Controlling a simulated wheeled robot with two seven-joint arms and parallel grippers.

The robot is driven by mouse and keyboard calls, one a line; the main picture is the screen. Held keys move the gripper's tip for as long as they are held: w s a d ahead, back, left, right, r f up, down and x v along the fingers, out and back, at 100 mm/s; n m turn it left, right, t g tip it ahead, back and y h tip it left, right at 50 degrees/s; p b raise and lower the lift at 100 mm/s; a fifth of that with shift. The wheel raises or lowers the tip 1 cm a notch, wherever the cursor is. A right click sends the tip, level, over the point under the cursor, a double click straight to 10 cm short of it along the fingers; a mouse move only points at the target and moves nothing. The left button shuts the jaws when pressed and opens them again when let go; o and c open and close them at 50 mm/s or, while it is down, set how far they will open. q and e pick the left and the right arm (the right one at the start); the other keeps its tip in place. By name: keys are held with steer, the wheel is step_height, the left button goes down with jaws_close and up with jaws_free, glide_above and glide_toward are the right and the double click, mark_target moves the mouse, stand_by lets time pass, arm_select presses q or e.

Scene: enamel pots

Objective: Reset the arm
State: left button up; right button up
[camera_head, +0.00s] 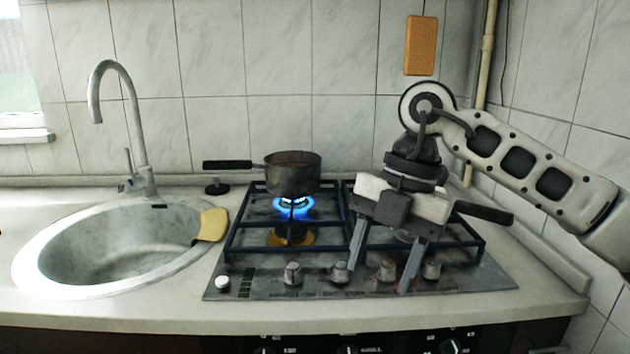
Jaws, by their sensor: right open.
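My right gripper (378,278) is open, with its two fingers pointing down over the front right part of the gas stove (262,283). My right arm comes in from the right edge of the head view and bends down to the gripper. A small dark pot (293,175) with a black handle to the left stands on the left back burner, over a lit blue flame. A second black handle (484,213) sticks out to the right behind my gripper; what it belongs to is mostly hidden. My left gripper is not in view.
A round sink (60,278) with a tall tap (136,130) is at the left, with a yellow sponge (211,225) on its right rim. Several knobs line the stove's front. A tiled wall stands behind, with an orange board (421,45) on it. The front counter strip is clear.

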steer(key=s+a+n+g+y+p, duration=0.1)
steer(key=s+a+n+g+y, duration=0.15)
steer(key=s+a+y, duration=0.35)
steer(key=s+a+n+g+y, duration=0.1)
steer(key=s+a+g+y, duration=0.4)
steer(key=a, duration=0.4)
steer(key=w+d+m+t+y+p, duration=0.1)
steer(key=w+d+m+t+y, duration=0.2)
steer(key=m+t, duration=0.6)
steer(key=w+d+m+t+y, duration=0.25)
steer(key=m+t+y, duration=0.4)
steer(key=t, duration=0.45)
steer(key=w+d+f+m+t+h, duration=0.3)
steer(key=d+f+m+t+h, duration=0.35)
steer(key=f+m+h, duration=0.45)
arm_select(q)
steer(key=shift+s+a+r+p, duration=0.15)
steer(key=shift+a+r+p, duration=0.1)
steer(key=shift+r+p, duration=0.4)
arm_select(e)
steer(key=s+d+f+m+g+h, duration=0.2)
steer(key=s+f, duration=0.4)
steer(key=f, duration=0.3)
steer(key=s+d+f+m+g+h, duration=0.2)
steer(key=s+d+f+g+h, duration=0.3)
steer(key=f, duration=0.4)
steer(key=s+d+h, duration=0.1)
steer(key=s, duration=0.1)
steer(key=shift+s+f+h, duration=0.3)
steer(key=shift+h, duration=0.05)
